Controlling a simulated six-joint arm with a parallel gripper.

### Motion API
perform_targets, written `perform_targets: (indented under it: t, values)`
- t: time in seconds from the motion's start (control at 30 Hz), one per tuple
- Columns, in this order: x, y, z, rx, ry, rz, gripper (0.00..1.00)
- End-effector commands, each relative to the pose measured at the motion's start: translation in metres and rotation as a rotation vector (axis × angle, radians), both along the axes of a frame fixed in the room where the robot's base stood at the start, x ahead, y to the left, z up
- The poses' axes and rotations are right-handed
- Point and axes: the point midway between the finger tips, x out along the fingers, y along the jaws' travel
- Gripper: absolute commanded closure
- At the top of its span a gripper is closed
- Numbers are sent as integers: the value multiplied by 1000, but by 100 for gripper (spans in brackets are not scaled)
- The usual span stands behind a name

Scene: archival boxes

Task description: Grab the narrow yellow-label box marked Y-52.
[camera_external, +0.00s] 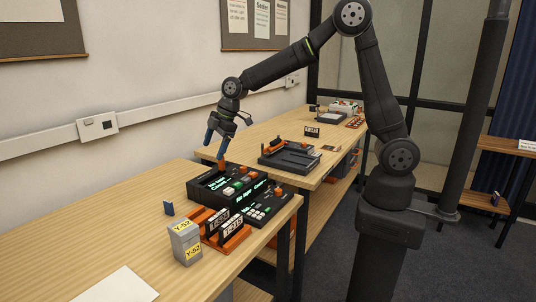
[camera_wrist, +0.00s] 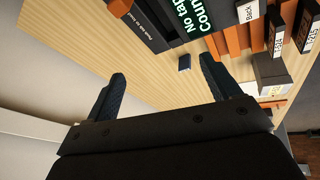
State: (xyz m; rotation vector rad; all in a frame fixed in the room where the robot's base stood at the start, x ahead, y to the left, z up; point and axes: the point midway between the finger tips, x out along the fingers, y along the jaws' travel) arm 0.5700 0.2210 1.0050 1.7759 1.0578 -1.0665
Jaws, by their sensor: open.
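The box marked Y-52 (camera_external: 185,246) is a small grey upright box with yellow labels. It stands on the near wooden table, left of the orange rack, in the external view. In the wrist view a grey box with a yellow label (camera_wrist: 276,90) shows at the right, beyond the right finger; its marking cannot be read there. My gripper (camera_external: 217,136) hangs above the far part of the near table, behind and above the Y-52 box and well apart from it. In the wrist view my gripper (camera_wrist: 163,74) is open, with nothing between its blue fingers.
An orange rack (camera_external: 234,241) with black labelled pieces stands right beside the box. A black device with green displays (camera_external: 217,186) lies behind it. A small blue block (camera_external: 169,208) and a white sheet (camera_external: 115,285) are on the table.

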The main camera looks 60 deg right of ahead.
Motion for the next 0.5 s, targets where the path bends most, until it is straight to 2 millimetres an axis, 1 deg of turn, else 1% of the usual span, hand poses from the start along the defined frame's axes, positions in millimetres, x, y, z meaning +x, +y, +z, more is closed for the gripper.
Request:
perform_targets:
  t: [0.03, 0.07, 0.1, 0.17, 0.2, 0.27, 0.3, 0.4, 0.5]
  values:
    - [-8, 34, 2, -2, 26, 38, 18]
    - [-14, 53, 4, -6, 44, 56, 18]
    - [-22, 76, 6, -13, 70, 77, 18]
    - [-37, 110, 9, -25, 104, 106, 18]
    - [-48, 132, 11, -37, 127, 126, 18]
    - [-65, 163, 15, -55, 156, 150, 18]
    - [-77, 181, 17, -67, 175, 164, 18]
    - [-104, 217, 22, -99, 210, 191, 18]
    - [-124, 240, 26, -124, 231, 208, 18]
